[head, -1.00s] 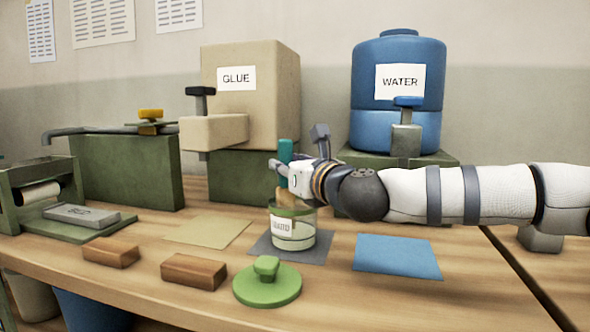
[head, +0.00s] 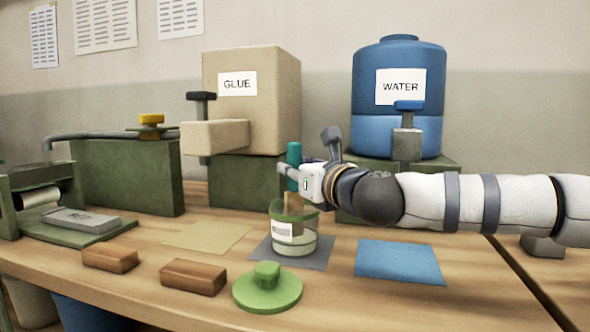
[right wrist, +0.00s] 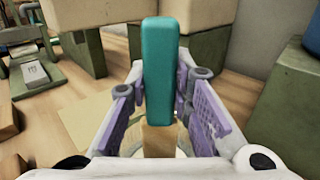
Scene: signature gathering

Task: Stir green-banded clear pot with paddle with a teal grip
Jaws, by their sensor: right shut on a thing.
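The clear pot with a green band (head: 294,240) stands on a grey mat (head: 262,251) on the bench, with a white label on its side and pale contents low inside. The paddle with a teal grip (head: 294,153) is upright, its wooden lower part reaching down into the pot. My right gripper (head: 289,172) is shut on the paddle just above the pot. In the right wrist view the teal grip (right wrist: 159,70) stands between the purple-padded fingers. The paddle's lower end is hard to make out inside the pot. My left gripper is out of view.
A green lid (head: 267,290) lies in front of the pot. Two brown blocks (head: 193,276) lie to the left, a blue sheet (head: 400,262) to the right and a tan sheet (head: 207,236) behind left. The glue box (head: 270,110) and water drum (head: 390,130) stand behind.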

